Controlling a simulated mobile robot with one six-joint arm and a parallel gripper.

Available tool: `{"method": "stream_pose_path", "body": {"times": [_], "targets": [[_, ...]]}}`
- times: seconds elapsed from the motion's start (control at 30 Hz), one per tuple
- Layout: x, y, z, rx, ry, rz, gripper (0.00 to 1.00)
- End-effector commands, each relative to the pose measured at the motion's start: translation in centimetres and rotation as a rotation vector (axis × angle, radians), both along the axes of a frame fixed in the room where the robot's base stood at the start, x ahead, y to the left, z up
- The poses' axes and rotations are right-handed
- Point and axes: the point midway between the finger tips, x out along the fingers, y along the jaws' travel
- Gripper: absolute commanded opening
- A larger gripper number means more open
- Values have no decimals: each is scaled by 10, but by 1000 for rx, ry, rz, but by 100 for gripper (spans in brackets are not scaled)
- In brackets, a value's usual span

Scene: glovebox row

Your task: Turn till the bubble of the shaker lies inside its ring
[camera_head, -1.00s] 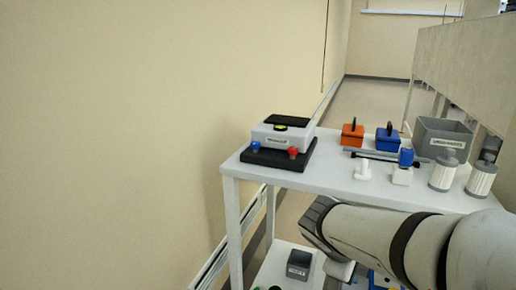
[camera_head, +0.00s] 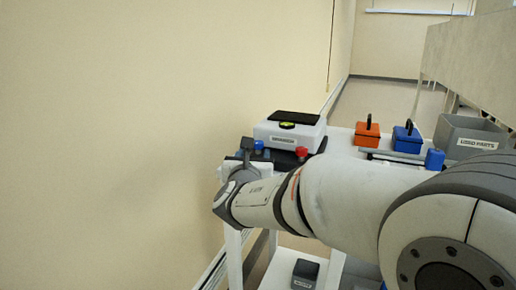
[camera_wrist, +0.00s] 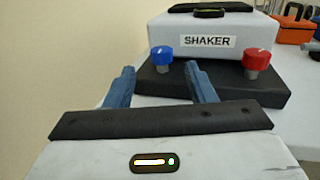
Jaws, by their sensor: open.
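The shaker (camera_head: 290,134) is a white box with a black top plate on a dark base (camera_wrist: 225,84). A yellow-green round level (camera_head: 287,125) sits on it; the bubble's place in its ring is too small to tell. In the wrist view the level (camera_wrist: 209,13) shows only edge-on. A blue knob (camera_wrist: 163,55) and a red knob (camera_wrist: 257,58) stand at the shaker's front left and right. My gripper (camera_wrist: 160,67) is open and empty, its fingers pointing at the blue knob, one to each side in the picture. Whether they touch it I cannot tell.
An orange box (camera_head: 367,133) and a blue box (camera_head: 407,138) stand on the cart top right of the shaker, with a grey used-parts bin (camera_head: 475,132) beyond. A dark bin (camera_head: 305,273) sits on the lower shelf. The wall is close on the left.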

Motion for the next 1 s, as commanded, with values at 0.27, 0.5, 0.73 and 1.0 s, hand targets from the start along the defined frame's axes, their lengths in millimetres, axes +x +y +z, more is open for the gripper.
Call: {"method": "stream_pose_path", "body": {"times": [0.27, 0.5, 0.73, 1.0], "targets": [[45, -5, -2, 3, 2, -5, 50], [58, -7, -1, 3, 2, -4, 50], [58, -7, -1, 4, 2, -5, 48], [58, -8, -1, 4, 2, -6, 25]]}}
